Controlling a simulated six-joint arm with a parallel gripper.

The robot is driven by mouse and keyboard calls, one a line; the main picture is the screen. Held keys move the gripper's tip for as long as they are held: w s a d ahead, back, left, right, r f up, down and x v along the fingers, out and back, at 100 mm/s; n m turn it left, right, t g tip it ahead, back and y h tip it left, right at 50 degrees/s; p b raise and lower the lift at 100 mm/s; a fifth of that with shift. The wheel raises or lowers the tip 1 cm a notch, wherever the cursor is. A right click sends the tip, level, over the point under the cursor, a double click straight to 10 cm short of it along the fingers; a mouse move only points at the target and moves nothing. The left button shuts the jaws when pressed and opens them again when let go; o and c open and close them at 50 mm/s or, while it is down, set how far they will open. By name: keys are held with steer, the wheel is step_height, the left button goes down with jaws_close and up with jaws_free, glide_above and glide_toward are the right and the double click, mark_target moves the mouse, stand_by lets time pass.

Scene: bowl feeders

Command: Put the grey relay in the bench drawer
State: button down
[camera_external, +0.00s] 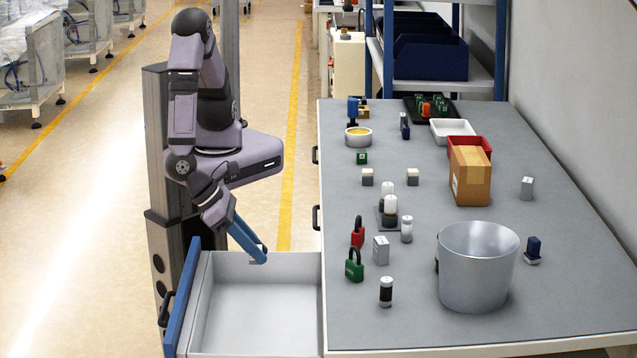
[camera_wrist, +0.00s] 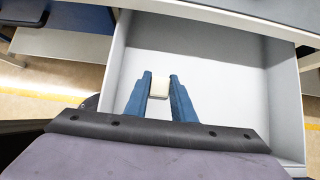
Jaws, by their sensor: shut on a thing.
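My gripper (camera_external: 258,252) hangs over the back part of the open bench drawer (camera_external: 262,305), which shows empty. In the wrist view my gripper (camera_wrist: 160,82) is shut on a small pale block (camera_wrist: 159,88) held between its blue fingertips above the drawer floor (camera_wrist: 220,85). Two grey box-shaped parts stand on the bench, one (camera_external: 381,250) near the padlocks and one (camera_external: 527,187) at the right.
The grey bench (camera_external: 330,130) holds a metal bucket (camera_external: 476,275), a cardboard box (camera_external: 469,176), red (camera_external: 358,235) and green (camera_external: 354,268) padlocks, a black-and-white cylinder (camera_external: 386,291) and two cream-topped blocks (camera_external: 367,177). The drawer's blue front (camera_external: 181,300) and walls surround its free floor.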

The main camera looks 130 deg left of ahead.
mark_target(256, 305)
steer(key=shift+f+b, duration=0.55)
steer(key=shift+f, duration=5.05)
steer(key=shift+f, duration=0.15)
steer(key=c, duration=1.5)
jaws_free()
steer(key=shift+s+d+r, duration=0.15)
steer(key=shift+d+r, duration=0.1)
steer(key=shift+r, duration=0.35)
steer(key=p+v, duration=0.1)
steer(key=v, duration=1)
steer(key=shift+s, duration=0.1)
